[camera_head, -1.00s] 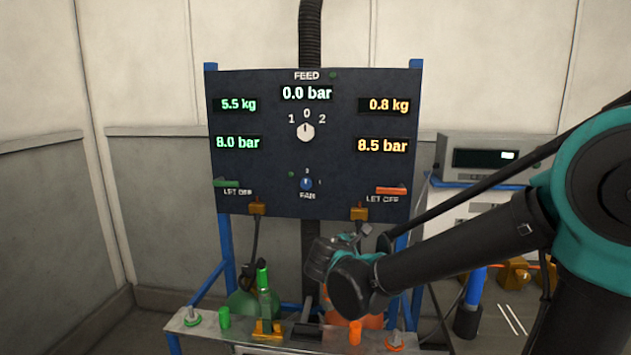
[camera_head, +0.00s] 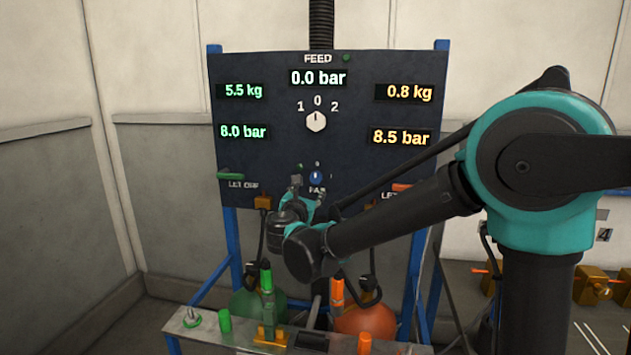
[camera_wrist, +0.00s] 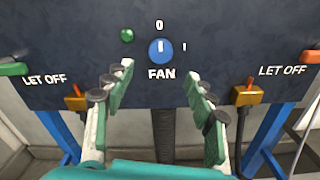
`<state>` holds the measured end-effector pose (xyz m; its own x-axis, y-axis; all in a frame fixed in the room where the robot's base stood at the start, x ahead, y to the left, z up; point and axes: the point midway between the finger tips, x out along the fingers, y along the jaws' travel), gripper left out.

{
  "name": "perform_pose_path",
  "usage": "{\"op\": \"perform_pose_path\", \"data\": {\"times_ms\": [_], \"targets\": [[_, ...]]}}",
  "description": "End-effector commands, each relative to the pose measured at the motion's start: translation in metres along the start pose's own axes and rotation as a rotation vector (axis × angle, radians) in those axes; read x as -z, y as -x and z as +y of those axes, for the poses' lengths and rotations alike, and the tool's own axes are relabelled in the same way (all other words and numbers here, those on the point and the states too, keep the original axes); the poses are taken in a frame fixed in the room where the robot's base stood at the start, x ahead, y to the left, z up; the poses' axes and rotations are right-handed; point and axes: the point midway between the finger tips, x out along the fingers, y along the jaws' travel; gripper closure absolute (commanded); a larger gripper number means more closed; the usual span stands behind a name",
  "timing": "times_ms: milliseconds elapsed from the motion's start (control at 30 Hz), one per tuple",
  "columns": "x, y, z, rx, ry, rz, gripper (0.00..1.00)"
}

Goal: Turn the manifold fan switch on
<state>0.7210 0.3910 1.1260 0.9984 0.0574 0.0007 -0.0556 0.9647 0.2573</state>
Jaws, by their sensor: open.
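The fan switch (camera_head: 316,178) is a small round blue knob low on the middle of the dark panel. In the wrist view the knob (camera_wrist: 160,51) has a white pointer mark standing upright toward the 0, with a 1 to its right and FAN below. A green lamp (camera_wrist: 127,35) sits at its upper left. My gripper (camera_wrist: 160,78) is open, its two green-padded fingers spread to either side below the knob, with nothing between them. In the head view my gripper (camera_head: 311,188) is in front of the panel's lower middle and partly covers the FAN label.
The white feed knob (camera_head: 316,121) is above the fan switch. LET OFF levers, green (camera_head: 230,176) and orange (camera_head: 401,187), flank it. Brass fittings (camera_wrist: 76,97) and (camera_wrist: 246,95) hang under the panel. A bench (camera_head: 190,330) with green and orange parts stands below.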

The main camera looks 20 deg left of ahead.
Motion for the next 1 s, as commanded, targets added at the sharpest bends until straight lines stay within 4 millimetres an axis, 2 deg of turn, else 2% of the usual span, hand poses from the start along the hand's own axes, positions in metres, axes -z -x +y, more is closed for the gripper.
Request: {"op": "perform_pose_path", "data": {"times_ms": [100, 300, 500, 700, 967, 1000], "targets": [[0.0, -0.025, -0.001, 0.004, 0.0, -0.001, 0.44], [0.0, -0.063, -0.001, 0.003, -0.001, 0.0, 0.44], [0.0, -0.09, -0.001, 0.002, -0.001, 0.0, 0.44], [0.0, -0.1, -0.001, 0.001, -0.001, 0.001, 0.44], [0.0, -0.101, -0.001, 0.0, -0.001, 0.001, 0.44], [0.0, -0.1, -0.001, 0.0, -0.001, 0.001, 0.49]]}}
